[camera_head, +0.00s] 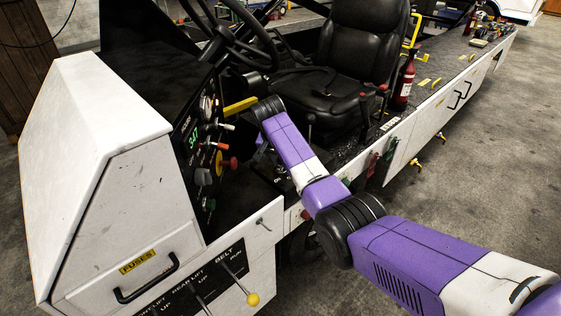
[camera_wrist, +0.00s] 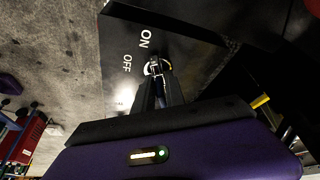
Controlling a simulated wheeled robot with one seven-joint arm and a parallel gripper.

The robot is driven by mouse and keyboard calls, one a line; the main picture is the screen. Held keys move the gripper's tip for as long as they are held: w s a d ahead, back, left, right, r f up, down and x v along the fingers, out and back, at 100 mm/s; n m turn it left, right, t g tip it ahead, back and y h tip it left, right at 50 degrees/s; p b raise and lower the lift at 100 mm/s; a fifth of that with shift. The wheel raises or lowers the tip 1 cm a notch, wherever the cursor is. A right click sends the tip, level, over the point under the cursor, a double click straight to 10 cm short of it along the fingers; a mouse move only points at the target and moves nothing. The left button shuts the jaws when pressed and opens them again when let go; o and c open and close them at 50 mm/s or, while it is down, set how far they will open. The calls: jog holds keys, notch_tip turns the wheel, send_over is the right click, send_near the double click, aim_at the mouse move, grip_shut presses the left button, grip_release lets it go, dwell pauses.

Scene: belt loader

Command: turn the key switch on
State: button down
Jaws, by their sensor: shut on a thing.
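In the wrist view the key switch (camera_wrist: 156,66) sits on a dark panel (camera_wrist: 120,88), with a pale ring around it. The white word ON is printed above it and OFF to its left. My gripper (camera_wrist: 159,82) reaches up to the switch from below, and its narrow dark fingers are shut on the key. The fingers cover most of the key, so I cannot tell which mark it points at. In the head view my purple and white arm reaches to the loader's seat area; the fingers and the key switch are not clear there.
In the head view a gauge panel (camera_head: 200,135) with colored knobs and a steering wheel (camera_head: 235,35) stand left of my arm. A black seat (camera_head: 350,50) and a red extinguisher (camera_head: 405,80) are behind it. Lever handles, one with a yellow ball (camera_head: 253,299), stick out at the front.

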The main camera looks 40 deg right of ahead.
jog(key=c, duration=1.4)
grip_release()
jog(key=shift+r, duration=0.1)
jog(key=v, duration=0.7)
jog(key=shift+s+a+r+b, duration=0.1)
jog(key=shift+r+b, duration=0.2)
